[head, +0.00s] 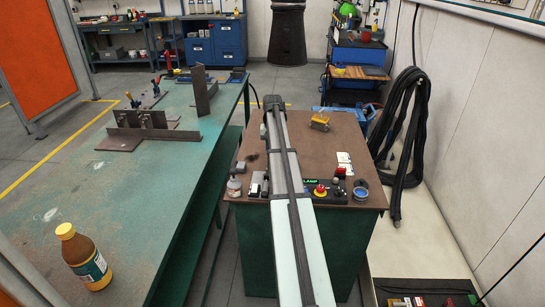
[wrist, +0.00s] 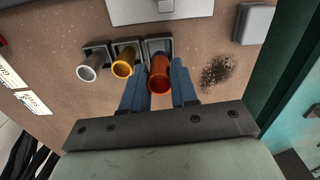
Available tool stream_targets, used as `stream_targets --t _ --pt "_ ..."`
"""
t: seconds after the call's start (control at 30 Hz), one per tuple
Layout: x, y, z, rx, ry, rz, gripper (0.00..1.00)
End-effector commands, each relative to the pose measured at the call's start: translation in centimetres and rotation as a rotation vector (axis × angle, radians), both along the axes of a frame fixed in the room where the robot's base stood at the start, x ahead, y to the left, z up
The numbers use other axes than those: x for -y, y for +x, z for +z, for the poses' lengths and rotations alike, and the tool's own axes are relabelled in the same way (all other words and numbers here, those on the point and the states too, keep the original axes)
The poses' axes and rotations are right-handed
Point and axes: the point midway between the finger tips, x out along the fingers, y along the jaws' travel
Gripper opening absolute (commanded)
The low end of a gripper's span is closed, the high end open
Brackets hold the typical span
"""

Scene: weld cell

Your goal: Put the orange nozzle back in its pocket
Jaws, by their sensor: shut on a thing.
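In the wrist view my gripper (wrist: 160,88) has its two blue fingers closed on the sides of the orange nozzle (wrist: 160,76), whose open end faces the camera. The nozzle lines up with the rightmost of three grey square pockets (wrist: 151,43) and covers part of it. I cannot tell whether its lower end is inside the pocket or just above it. A yellow nozzle (wrist: 122,69) stands in the middle pocket and a silver nozzle (wrist: 87,72) in the left one. In the head view my arm hides the fingers and the orange nozzle.
The brown-topped bench (head: 346,140) carries a control panel with a red button (head: 320,189), a blue tin (head: 361,194) and a small jar (head: 234,187). In the wrist view a grey block (wrist: 255,24) and a dark speckled patch (wrist: 216,72) lie right of the pockets.

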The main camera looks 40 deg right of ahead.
Motion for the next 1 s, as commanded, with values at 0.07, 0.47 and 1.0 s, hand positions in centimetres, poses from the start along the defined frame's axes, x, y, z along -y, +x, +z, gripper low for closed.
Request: stream_targets --t 0.07,0.47,1.0 --pt "0.0 0.0 -0.7 0.0 0.0 0.0 0.0" --pt "0.0 0.0 -3.4 0.001 -0.001 0.0 0.0" --pt "0.0 0.0 -3.7 0.0 0.0 0.0 0.39"
